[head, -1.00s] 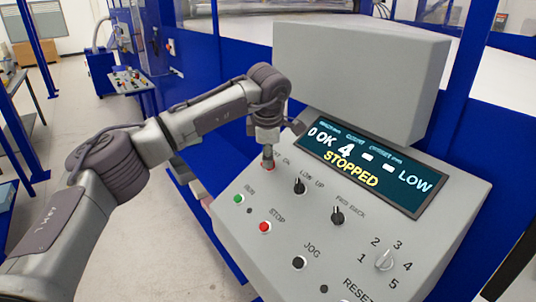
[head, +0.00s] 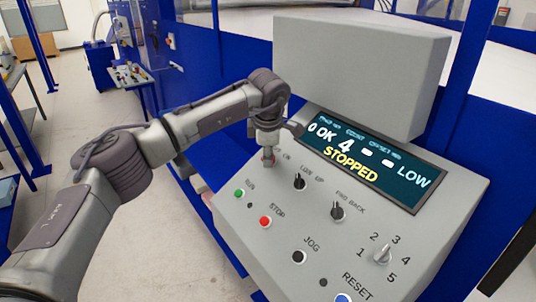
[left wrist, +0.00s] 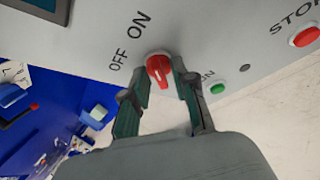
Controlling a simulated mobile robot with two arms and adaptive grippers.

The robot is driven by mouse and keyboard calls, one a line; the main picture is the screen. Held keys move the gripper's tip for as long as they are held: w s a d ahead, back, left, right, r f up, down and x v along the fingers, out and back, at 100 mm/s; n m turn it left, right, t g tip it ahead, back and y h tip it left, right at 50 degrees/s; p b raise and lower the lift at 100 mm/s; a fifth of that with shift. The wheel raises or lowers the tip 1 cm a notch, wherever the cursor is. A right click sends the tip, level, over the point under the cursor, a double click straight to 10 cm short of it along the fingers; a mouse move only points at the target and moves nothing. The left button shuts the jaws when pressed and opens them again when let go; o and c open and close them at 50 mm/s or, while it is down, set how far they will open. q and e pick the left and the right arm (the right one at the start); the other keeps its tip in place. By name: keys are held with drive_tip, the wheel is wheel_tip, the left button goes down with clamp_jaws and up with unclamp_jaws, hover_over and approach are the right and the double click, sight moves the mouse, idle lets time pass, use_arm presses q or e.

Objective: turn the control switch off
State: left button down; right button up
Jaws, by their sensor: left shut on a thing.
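The control switch (left wrist: 159,70) is a red rotary knob on the grey panel, with OFF and ON printed beside it in the left wrist view. My left gripper (left wrist: 160,82) is around the knob, one finger on each side, and is shut on it. In the head view my left gripper (head: 267,156) reaches down to the panel's upper left corner and mostly hides the knob. The display (head: 372,166) reads STOPPED in yellow, with OK, 4 and LOW. My right gripper is not in view.
The sloped panel (head: 325,235) also carries a green RUN button (head: 239,193), a red STOP button (head: 264,222), black LOW/UP (head: 299,183) and FWD/BACK (head: 338,212) switches, a JOG button (head: 298,256) and a numbered dial (head: 383,255). A grey box (head: 360,75) stands behind the display.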

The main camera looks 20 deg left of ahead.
use_arm(q)
drive_tip(key=n, duration=0.2)
drive_tip(key=n+g+p, duration=0.1)
drive_tip(key=n, duration=0.1)
drive_tip(key=shift+w+a+r+g+h, duration=0.1)
drive_tip(key=shift+w+r+g+h, duration=0.05)
drive_tip(key=shift+g+h, duration=0.2)
drive_tip(key=n+p, duration=0.1)
drive_tip(key=n, duration=0.1)
drive_tip(key=n+g+h+p, duration=0.1)
drive_tip(key=n, duration=0.1)
drive_tip(key=shift+w+a+h+p, duration=0.1)
drive_tip(key=shift+h+p, duration=0.15)
drive_tip(key=shift+p, duration=0.1)
drive_tip(key=n+g+h+p, duration=0.1)
drive_tip(key=n, duration=0.2)
drive_tip(key=shift+a, duration=0.1)
drive_tip(key=shift+a+n+h+p, duration=0.1)
drive_tip(key=shift+n+h+p, duration=0.65)
drive_tip(key=shift+n, duration=0.85)
drive_tip(key=c, duration=1.2)
unclamp_jaws()
drive_tip(key=shift+w, duration=0.1)
drive_tip(key=shift+c, duration=0.2)
